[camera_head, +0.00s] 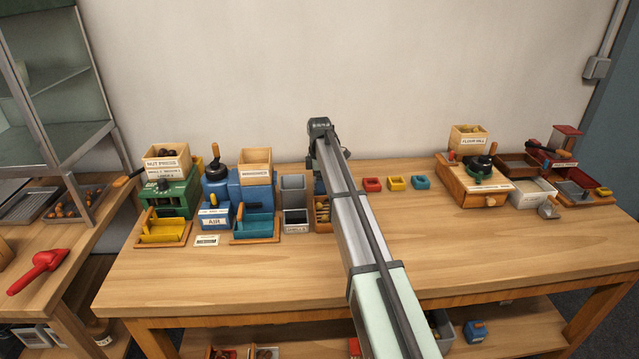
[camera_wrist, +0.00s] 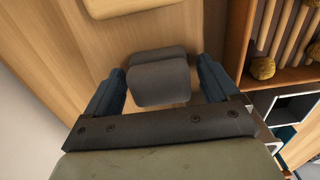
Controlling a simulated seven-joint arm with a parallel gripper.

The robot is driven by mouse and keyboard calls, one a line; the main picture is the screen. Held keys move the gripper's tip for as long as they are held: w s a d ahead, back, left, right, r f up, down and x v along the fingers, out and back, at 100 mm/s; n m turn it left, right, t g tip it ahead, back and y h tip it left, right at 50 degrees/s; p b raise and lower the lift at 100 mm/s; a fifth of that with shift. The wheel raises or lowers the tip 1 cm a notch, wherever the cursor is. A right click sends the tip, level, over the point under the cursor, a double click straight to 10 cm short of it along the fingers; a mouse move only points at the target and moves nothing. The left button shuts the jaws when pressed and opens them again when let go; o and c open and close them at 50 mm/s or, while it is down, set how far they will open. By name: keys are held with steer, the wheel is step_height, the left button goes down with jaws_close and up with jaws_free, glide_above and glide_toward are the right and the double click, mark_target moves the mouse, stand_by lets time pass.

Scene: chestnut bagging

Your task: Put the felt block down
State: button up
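The felt block (camera_wrist: 158,86) looks dark grey with rounded edges, and it shows in the wrist view between the two blue fingers of my gripper (camera_wrist: 162,68). A second grey face (camera_wrist: 155,54) shows just beyond its near part. The fingers stand apart. A strip of wood shows between the block and the right finger, and the left finger is close to the block's side. The block appears to rest on or just above the wooden table top (camera_wrist: 82,32); the exact height is hard to tell. In the head view my arm hides the block and fingertips.
A wooden tray (camera_wrist: 240,40) with slats and brown nuts lies right of my gripper in the wrist view. Red (camera_head: 372,184), yellow (camera_head: 396,183) and teal (camera_head: 420,182) small boxes stand right of my arm. The table's front area (camera_head: 240,275) is clear.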

step_height(320, 180, up, 12)
steer(key=shift+r, duration=0.2)
stand_by(0.7)
